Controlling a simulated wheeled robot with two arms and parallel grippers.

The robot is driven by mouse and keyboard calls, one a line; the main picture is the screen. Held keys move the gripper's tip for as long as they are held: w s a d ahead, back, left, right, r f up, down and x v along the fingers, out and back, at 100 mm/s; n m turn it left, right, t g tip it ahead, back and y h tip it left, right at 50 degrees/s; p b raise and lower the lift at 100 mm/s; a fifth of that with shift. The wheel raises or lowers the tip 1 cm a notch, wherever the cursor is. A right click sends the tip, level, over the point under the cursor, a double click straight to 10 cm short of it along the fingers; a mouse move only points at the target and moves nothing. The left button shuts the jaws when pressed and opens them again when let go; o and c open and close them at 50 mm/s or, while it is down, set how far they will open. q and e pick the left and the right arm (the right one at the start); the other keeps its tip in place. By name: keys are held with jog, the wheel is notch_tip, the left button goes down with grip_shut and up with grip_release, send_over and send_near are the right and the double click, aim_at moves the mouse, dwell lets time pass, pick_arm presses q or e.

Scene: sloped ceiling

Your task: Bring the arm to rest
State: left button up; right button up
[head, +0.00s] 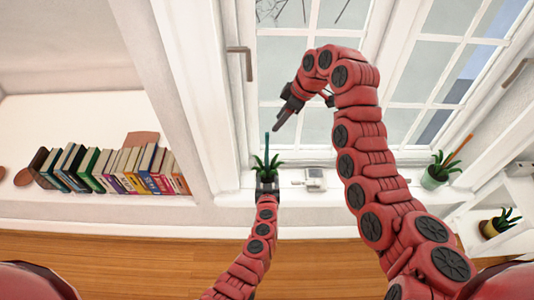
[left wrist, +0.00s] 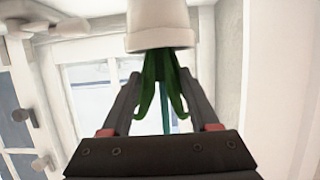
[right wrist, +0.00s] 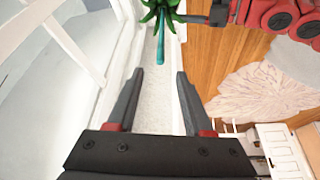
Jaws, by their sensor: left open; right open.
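My left gripper (head: 267,187) is low in the head view, at the window sill just below a green plant (head: 267,165) with a teal stick. In the left wrist view, a white pot (left wrist: 160,28) and green leaves (left wrist: 160,82) appear upside down between and beyond the open fingers (left wrist: 161,72); whether they touch is unclear. My right gripper (head: 279,122) hangs above that plant in front of the window, fingers pointing down. In the right wrist view its fingers (right wrist: 160,74) are apart and empty, with the plant (right wrist: 160,14) beyond them.
A row of books (head: 110,170) stands on the left shelf. A small white device (head: 316,180) lies on the sill. Another potted plant (head: 440,170) stands on the sill at right, and one more (head: 499,224) on a shelf. The window (head: 295,60) is close behind my right arm.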

pick_arm(q)
jog(key=v, duration=0.7)
jog(key=shift+s+a+r, duration=0.15)
jog(key=shift+r, duration=0.05)
